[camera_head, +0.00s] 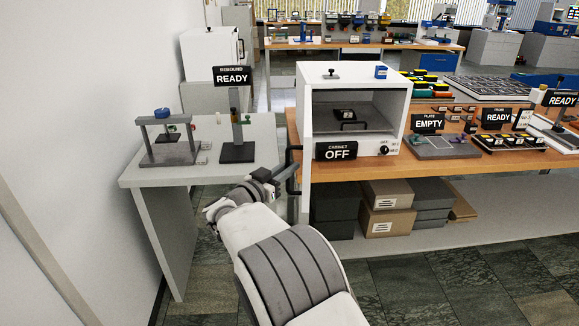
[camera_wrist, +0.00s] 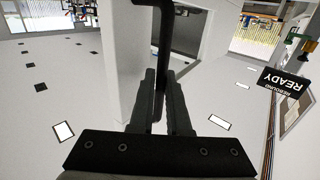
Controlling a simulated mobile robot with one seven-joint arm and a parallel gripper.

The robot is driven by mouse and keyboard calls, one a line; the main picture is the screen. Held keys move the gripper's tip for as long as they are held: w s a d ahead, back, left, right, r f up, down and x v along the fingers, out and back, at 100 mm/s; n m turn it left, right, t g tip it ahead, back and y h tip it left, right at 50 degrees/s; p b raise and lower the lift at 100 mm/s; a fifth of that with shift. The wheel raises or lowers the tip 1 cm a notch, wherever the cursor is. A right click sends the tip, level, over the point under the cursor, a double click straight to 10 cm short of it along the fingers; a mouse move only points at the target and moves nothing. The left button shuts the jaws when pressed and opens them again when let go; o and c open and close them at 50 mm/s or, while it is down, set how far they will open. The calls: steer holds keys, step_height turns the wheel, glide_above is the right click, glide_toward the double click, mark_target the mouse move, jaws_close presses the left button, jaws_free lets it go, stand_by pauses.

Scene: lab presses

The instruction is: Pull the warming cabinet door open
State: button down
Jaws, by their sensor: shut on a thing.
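The warming cabinet (camera_head: 352,69) is a white box on the wooden bench, with its front open and its dark interior showing. Its white door (camera_head: 305,185) stands swung out at the left side, seen nearly edge-on in the head view. The black door handle (camera_head: 289,160) is on the door's left face. My gripper (camera_head: 279,181) is at the handle. In the wrist view, my gripper (camera_wrist: 163,105) is shut with its two fingers on either side of the black handle bar (camera_wrist: 166,35). The door panel (camera_wrist: 118,60) shows left of the handle there.
A white side table (camera_head: 250,146) with a small press (camera_head: 170,145) and a REBOUND READY sign (camera_head: 232,76) stands to the left. A CABINET OFF sign (camera_head: 336,151) stands at the cabinet's front. Boxes (camera_head: 388,194) fill the shelf below.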

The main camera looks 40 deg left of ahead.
steer(key=shift+r, duration=0.15)
steer(key=c, duration=0.9)
jaws_free()
steer(key=s+d, duration=0.1)
steer(key=s, duration=1)
steer(key=s+d, duration=0.1)
steer(key=s, duration=0.5)
steer(key=shift+d, duration=0.35)
